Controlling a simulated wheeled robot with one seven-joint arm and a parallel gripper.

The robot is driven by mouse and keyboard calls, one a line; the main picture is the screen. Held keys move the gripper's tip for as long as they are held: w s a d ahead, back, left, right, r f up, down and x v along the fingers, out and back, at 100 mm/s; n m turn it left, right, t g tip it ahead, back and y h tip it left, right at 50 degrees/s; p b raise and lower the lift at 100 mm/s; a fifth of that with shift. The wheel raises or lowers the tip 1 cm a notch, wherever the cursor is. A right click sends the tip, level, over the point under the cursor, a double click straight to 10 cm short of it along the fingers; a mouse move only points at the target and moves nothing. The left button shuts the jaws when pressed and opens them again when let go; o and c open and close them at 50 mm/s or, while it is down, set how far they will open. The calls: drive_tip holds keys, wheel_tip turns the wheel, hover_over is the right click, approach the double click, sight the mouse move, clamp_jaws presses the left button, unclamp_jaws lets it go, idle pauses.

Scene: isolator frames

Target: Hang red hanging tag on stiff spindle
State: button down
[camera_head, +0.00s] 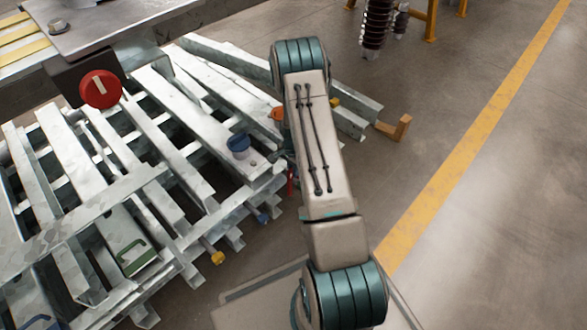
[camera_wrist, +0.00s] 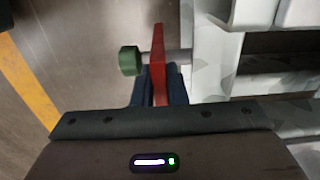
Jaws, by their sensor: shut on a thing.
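In the wrist view my gripper (camera_wrist: 159,78) has its dark fingers closed on the red hanging tag (camera_wrist: 158,50), which is seen edge-on and points away from me. A short grey spindle (camera_wrist: 179,56) sticks out to the left from the pale metal frame (camera_wrist: 212,65) and has a green round knob (camera_wrist: 130,60) at its outer end. The tag crosses the spindle's line between knob and frame. I cannot tell whether it hangs on the spindle or is only in front of it. In the head view my arm hides the gripper; a small red sliver (camera_head: 291,183) shows beside it.
Galvanized steel frames (camera_head: 150,120) fill the left of the head view, with a blue knob (camera_head: 238,142), a yellow knob (camera_head: 217,258) and a green handle (camera_head: 133,262). A red round switch (camera_head: 100,88) is at upper left. The floor right is open, with a yellow line (camera_head: 470,130).

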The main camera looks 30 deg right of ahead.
drive_tip(key=shift+f+b, duration=0.45)
drive_tip(key=shift+f, duration=0.35)
drive_tip(key=c, duration=1.4)
unclamp_jaws()
drive_tip(key=shift+o, duration=0.2)
wheel_tip(320, 180, up, 14)
drive_tip(key=p, duration=0.6)
drive_tip(key=shift+f, duration=0.1)
